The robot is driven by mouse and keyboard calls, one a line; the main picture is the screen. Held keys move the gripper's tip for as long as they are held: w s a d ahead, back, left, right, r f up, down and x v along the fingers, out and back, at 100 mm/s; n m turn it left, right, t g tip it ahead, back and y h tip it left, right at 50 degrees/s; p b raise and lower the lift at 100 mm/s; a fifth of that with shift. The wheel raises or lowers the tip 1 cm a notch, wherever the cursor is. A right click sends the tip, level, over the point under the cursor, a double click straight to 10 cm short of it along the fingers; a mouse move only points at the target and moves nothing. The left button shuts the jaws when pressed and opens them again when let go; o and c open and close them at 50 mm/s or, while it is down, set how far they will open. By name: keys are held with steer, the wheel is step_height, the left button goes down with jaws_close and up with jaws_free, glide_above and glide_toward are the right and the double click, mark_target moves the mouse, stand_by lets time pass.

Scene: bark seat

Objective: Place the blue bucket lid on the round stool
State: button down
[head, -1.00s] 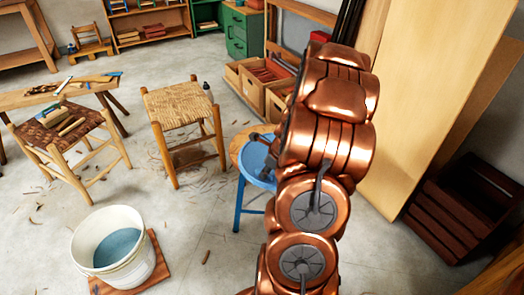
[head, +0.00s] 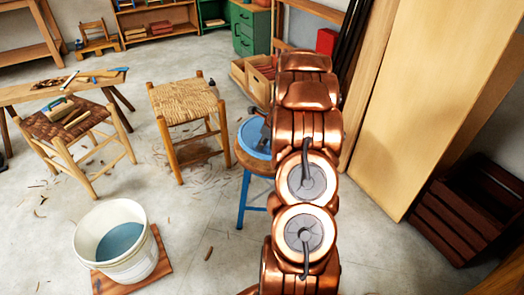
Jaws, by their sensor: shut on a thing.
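The blue bucket lid (head: 252,136) is a flat blue disc at the middle of the head view, partly hidden behind my copper arm. It is over the round stool (head: 243,161), which has a wooden seat and blue legs. The lid covers much of the seat; I cannot tell whether it rests on it or hovers just above. My gripper (head: 264,123) is dark, mostly hidden by the arm, and shut on the lid at its far right part.
A white bucket with water (head: 112,247) stands on a wooden board at the front left. A woven stool (head: 183,103) is left of the round stool, and a bark-seat stool with tools (head: 66,124) is further left. A dark crate (head: 466,215) stands at the right.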

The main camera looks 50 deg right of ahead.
steer(key=shift+w+d, duration=0.2)
steer(key=shift+w, duration=0.05)
step_height(320, 180, down, 4)
steer(key=shift+r+b, duration=0.15)
steer(key=shift+b, duration=0.55)
steer(key=shift+r, duration=0.1)
steer(key=c, duration=1.2)
jaws_free()
